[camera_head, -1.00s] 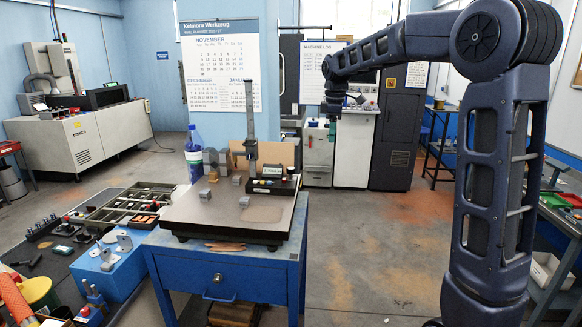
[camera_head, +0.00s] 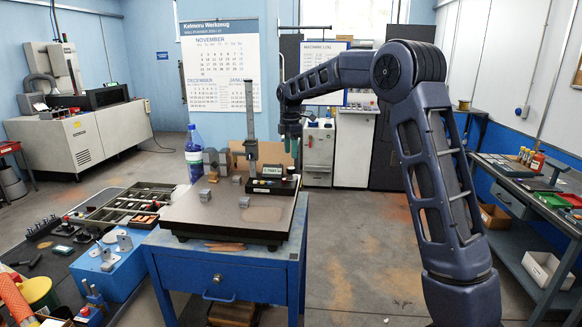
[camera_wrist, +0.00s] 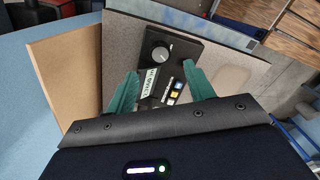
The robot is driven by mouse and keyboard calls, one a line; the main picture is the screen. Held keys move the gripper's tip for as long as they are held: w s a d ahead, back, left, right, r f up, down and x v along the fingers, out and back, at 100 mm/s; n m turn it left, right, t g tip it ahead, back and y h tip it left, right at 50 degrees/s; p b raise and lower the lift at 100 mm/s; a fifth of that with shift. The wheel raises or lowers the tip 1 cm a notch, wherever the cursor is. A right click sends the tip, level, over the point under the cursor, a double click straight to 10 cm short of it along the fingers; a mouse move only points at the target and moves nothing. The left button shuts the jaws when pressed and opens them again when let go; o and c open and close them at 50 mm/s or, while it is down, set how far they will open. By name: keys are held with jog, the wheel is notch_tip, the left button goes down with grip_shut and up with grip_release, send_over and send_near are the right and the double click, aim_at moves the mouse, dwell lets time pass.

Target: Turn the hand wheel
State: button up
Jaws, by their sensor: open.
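A height gauge (camera_head: 250,115) with a tall upright scale stands on the dark surface plate (camera_head: 190,216) on the blue bench. Its black base (camera_head: 262,186) also shows in the wrist view (camera_wrist: 192,50). A round dark knob with a pale mark, which looks like the hand wheel (camera_wrist: 159,54), sits on this base beside a label and small buttons. My gripper (camera_wrist: 162,75) has two green fingers, open and empty. In the wrist view the knob appears beyond and between the fingertips, apart from them. In the head view my gripper (camera_head: 292,148) hangs above the gauge base.
A tan board (camera_wrist: 65,78) stands close to the left finger in the wrist view. Small metal blocks (camera_head: 244,202) lie on the plate, and a blue bottle (camera_head: 194,155) stands behind it. The plate's right front is clear. A side bench (camera_head: 540,205) is at the right.

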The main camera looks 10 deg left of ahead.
aim_at(291, 168)
notch_tip(291, 168, down, 7)
jog(key=shift+r, duration=0.1)
dwell(0.4)
jog(key=c, duration=1)
